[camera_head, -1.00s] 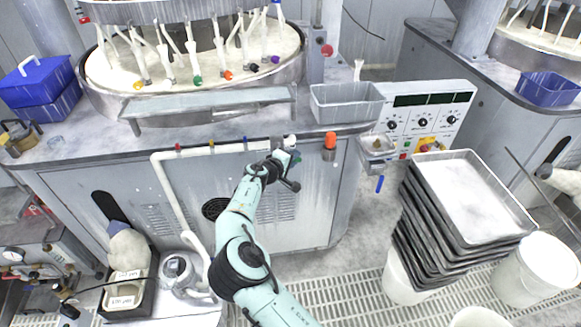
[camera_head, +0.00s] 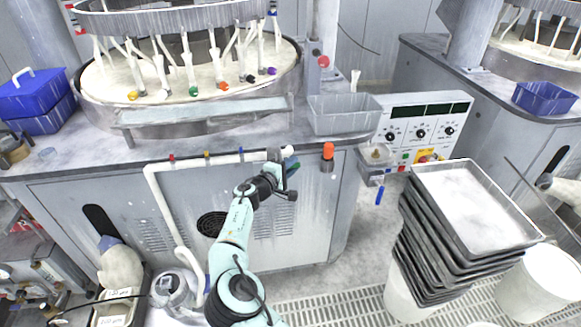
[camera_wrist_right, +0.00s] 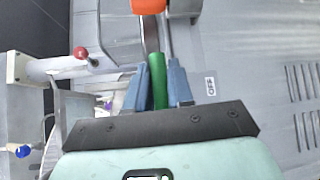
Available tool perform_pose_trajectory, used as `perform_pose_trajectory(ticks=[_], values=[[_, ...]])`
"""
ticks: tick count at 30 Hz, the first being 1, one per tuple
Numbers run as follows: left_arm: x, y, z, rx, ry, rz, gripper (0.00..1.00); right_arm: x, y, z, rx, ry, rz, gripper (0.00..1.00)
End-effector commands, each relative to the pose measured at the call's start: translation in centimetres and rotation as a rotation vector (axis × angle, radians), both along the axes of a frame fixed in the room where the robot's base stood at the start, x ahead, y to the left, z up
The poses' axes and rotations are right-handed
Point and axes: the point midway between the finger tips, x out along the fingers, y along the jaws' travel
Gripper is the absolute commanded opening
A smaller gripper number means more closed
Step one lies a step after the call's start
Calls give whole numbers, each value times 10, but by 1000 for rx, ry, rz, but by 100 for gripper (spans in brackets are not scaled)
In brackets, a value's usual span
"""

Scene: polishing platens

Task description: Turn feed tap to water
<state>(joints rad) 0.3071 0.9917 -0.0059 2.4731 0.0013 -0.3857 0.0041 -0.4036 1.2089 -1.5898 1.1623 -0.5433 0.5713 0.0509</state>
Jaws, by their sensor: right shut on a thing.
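My right gripper (camera_head: 288,164) is at the front edge of the bench, at the right end of the white feed pipe (camera_head: 155,195). It is shut on a green tap handle (camera_wrist_right: 157,82). In the right wrist view the handle lies between the two blue-grey fingers of the gripper (camera_wrist_right: 162,78). In the head view the handle is mostly hidden by the gripper. Along the pipe stand a red tap (camera_head: 172,158), a yellow tap (camera_head: 207,155) and a blue tap (camera_head: 241,152). A small label reading "OFF" (camera_wrist_right: 210,86) shows beside the gripper. My left gripper is not in view.
An orange-topped fitting (camera_head: 328,152) stands just right of my gripper. A grey bin (camera_head: 345,115) and a control panel (camera_head: 425,130) are behind. A stack of metal trays (camera_head: 470,195) stands at the right. A red-knobbed lever (camera_wrist_right: 80,53) shows in the wrist view.

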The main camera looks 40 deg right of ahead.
Motion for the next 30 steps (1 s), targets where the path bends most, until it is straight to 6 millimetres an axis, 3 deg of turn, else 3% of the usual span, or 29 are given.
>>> perform_pose_trajectory(ticks=[4, 5, 6, 15, 19, 30], values=[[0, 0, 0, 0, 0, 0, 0, -2, -3, 5, -7, -4, -4, 0], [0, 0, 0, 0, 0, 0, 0, -2, -3, 5, -7, -5, -4, 28], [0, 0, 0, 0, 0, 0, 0, -2, -3, 5, -7, -5, -4, 41], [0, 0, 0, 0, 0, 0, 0, -1, -1, 2, -3, -2, -2, 42], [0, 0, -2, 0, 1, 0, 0, -2, 10, 2, -1, -2, 0, 42], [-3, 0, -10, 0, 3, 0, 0, -16, 86, 13, -2, -3, 1, 42]])
